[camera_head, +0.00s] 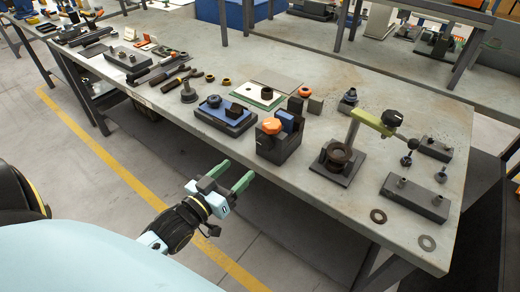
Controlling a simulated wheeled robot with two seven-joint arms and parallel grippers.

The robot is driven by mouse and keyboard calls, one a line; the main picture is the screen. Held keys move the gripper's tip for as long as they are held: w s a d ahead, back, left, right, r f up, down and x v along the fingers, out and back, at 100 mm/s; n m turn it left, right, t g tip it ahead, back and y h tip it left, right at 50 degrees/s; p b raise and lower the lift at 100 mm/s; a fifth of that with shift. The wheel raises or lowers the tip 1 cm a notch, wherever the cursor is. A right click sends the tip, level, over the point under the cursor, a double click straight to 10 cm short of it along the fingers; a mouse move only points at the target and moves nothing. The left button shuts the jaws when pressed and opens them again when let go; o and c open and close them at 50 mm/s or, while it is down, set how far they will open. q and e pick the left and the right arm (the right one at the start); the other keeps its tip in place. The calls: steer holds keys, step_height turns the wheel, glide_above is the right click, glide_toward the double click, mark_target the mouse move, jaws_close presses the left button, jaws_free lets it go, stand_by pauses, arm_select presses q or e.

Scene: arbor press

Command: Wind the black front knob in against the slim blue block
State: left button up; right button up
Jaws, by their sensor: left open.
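A dark fixture (279,148) stands near the front edge of the table, with an orange knob (271,126) on top. A slim blue block (288,120) sits upright at its back right side. I cannot clearly make out a black front knob against the dark body. My left gripper (237,171), with green fingers, is open and empty. In the picture it is in front of the table edge, below and left of the fixture, apart from it. My right gripper is not in view.
Left of the fixture is a blue base (212,115) carrying a black block (236,110). To the right stands an arbor press (345,172) with a green arm (370,122). A dark block (415,199) and two washers lie farther right. Open floor lies before the table.

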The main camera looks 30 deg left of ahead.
mark_target(262, 146)
arm_select(q)
steer(key=w, duration=0.7)
steer(key=w+d, duration=0.1)
steer(key=w, duration=0.3)
steer(key=shift+w, duration=0.1)
steer(key=c, duration=1)
steer(key=shift+o, duration=0.2)
steer(key=shift+a+m+p, duration=0.1)
steer(key=shift+m+p, duration=0.2)
steer(key=shift+m, duration=0.3)
steer(key=o, duration=1)
steer(key=shift+c, duration=0.2)
steer(key=s+a, duration=0.1)
steer(key=s, duration=1.2)
steer(key=shift+s, duration=0.25)
